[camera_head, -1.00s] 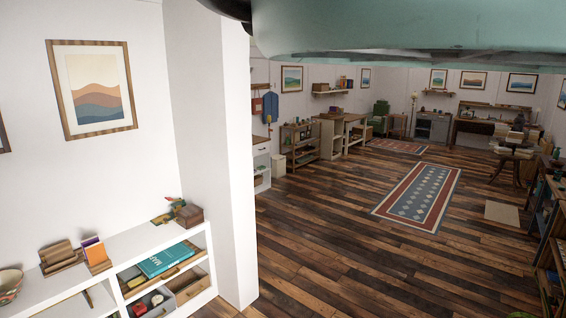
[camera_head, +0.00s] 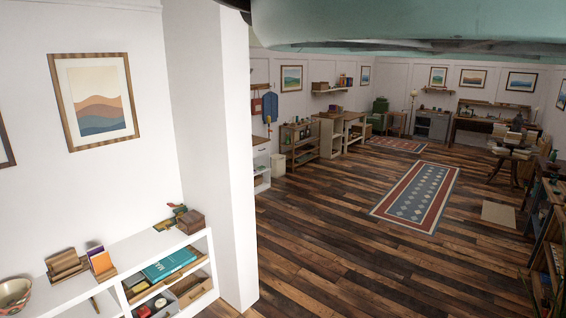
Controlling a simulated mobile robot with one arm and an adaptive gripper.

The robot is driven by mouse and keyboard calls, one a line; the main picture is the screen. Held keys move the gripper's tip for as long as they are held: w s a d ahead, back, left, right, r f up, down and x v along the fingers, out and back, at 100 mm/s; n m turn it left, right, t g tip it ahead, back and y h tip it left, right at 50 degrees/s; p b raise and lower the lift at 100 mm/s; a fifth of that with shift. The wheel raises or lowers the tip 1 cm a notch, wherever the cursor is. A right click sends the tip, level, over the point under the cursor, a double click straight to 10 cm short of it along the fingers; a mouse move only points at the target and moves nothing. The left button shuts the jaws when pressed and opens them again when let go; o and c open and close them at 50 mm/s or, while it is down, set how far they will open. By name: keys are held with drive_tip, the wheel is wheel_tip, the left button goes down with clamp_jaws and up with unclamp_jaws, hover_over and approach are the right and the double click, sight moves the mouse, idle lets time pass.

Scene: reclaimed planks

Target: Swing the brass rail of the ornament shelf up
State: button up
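I cannot make out a brass rail in the camera_head view. A low white shelf unit (camera_head: 212,245) stands against the left wall, with small things on top and books in its openings. Small wall shelves hang far off, one on the left wall (camera_head: 328,90) and one on the back wall (camera_head: 437,90). I cannot tell which shelf is the ornament shelf. My gripper is not in view. A large teal shape, apparently part of my own body, covers the upper right.
A white wall end (camera_head: 237,170) juts out beside the white unit. Open plank floor (camera_head: 330,245) lies ahead, with a patterned rug (camera_head: 418,197) and a beige mat (camera_head: 498,214). A dark shelf (camera_head: 545,235) and a cluttered round table (camera_head: 513,165) stand at right.

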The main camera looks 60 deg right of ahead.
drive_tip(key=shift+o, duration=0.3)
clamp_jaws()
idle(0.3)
